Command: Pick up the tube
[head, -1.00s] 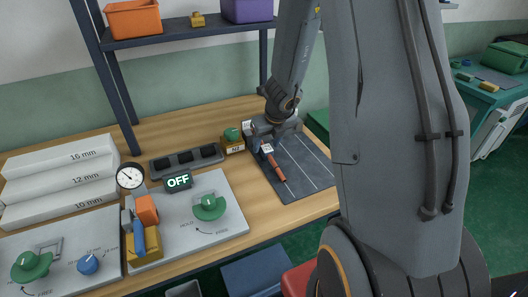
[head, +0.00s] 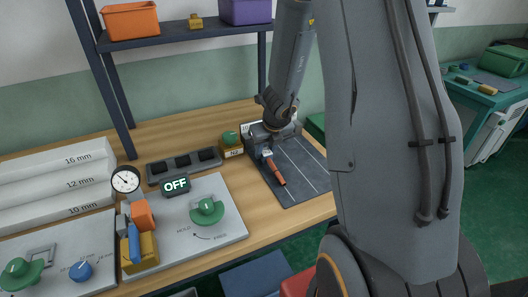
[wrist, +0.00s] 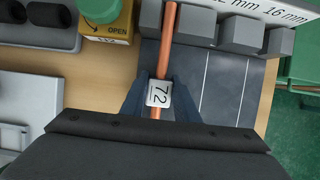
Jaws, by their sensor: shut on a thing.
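The tube (head: 275,169) is a slim orange-brown rod with a white tag (wrist: 158,94) reading 72. It is over the dark mat (head: 304,176) at the right end of the bench. My gripper (head: 267,154) is above the mat and shut on the tube near the tag. In the wrist view the gripper fingers (wrist: 160,98) stand on either side of the tube and tag. The tube (wrist: 167,45) runs up the wrist picture from the jaws. Whether it touches the mat I cannot tell.
A yellow box with a green knob (wrist: 105,20) stands close to the left of the mat. Grey blocks (wrist: 235,36) line the mat's back edge. A grey panel with a green handle (head: 207,211) and an OFF display (head: 176,185) lies left.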

